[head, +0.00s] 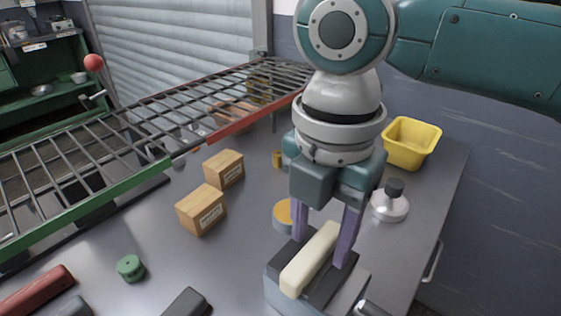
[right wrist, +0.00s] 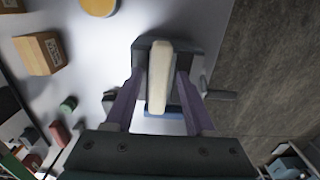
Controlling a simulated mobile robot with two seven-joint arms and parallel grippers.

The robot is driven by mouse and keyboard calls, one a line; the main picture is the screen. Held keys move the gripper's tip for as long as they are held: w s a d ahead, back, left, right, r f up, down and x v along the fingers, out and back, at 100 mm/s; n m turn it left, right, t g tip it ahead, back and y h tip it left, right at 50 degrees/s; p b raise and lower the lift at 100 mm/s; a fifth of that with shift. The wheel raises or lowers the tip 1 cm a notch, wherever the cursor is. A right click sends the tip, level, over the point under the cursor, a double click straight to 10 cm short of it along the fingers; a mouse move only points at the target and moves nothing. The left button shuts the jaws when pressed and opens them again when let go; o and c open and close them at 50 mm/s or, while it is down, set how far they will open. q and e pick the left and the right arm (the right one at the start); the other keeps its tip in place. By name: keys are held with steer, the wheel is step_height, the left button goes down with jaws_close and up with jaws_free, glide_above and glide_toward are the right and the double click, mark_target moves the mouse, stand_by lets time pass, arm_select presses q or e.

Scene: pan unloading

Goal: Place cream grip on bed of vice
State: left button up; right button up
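The cream grip (head: 310,262) is a long rounded bar. It lies lengthwise on top of the grey vice (head: 346,294) at the bottom of the head view. In the right wrist view the cream grip (right wrist: 158,75) lies over the vice's dark top (right wrist: 199,62). My right gripper (head: 325,240) points down over it, its purple fingers on either side of the bar. The right wrist view shows gaps between the bar and both fingers (right wrist: 158,95), so it is open. The bar hides much of the vice's bed. My left gripper is not in view.
Cardboard boxes (head: 201,209), an orange-topped tin (head: 283,216), a silver flask (head: 390,202) and a yellow bin (head: 411,142) stand around the vice. A green round part (head: 130,267) lies to the left. A slatted rack (head: 150,130) runs along the back left.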

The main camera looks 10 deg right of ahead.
mark_target(321, 242)
step_height(321, 242, up, 12)
steer(key=shift+r+p, duration=0.2)
steer(key=shift+p, duration=0.15)
stand_by(0.4)
stand_by(1.1)
